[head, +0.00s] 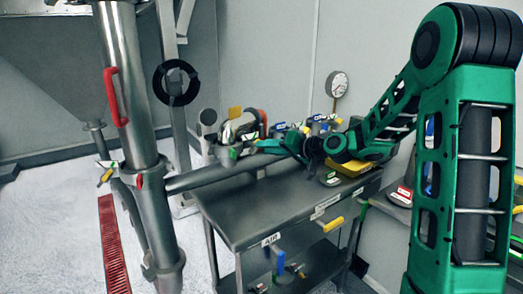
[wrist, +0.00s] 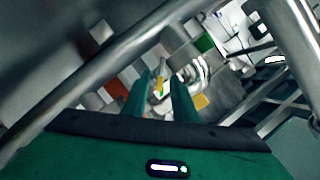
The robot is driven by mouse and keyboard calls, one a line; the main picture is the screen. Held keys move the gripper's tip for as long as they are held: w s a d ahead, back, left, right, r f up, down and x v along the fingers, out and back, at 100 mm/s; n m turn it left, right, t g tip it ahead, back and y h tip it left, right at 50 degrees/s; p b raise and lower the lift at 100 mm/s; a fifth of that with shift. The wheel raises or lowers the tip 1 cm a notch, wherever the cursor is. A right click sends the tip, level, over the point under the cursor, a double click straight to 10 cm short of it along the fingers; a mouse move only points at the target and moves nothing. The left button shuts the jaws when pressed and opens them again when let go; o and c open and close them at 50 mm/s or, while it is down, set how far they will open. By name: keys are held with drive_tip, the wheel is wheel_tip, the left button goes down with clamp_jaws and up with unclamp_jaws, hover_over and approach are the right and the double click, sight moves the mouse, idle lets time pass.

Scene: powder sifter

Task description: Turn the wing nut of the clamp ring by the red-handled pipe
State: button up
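The upright steel pipe (head: 131,80) with a red handle (head: 112,97) stands at left in the head view. A clamp ring (head: 145,168) goes around it below the handle. A small yellow-and-green piece (head: 105,174) sticks out at the ring's left; I cannot tell if it is the wing nut. My gripper (head: 265,148) is well to the right of the pipe, above the steel table, fingers pointing left. In the wrist view its two green fingers (wrist: 160,88) are apart with a gap between them. I see nothing held. A small yellow-green spot shows beyond the gap, too blurred to name.
A steel table (head: 240,214) carries several metal fittings and coloured parts near my gripper. A slanting pipe (head: 215,174) joins the upright pipe and passes just below my gripper. A pressure gauge (head: 337,84) is on the wall behind. Floor by the red grate (head: 113,245) is clear.

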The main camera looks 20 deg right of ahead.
drive_tip(key=shift+x, duration=1.35)
drive_tip(key=shift+c, duration=0.4)
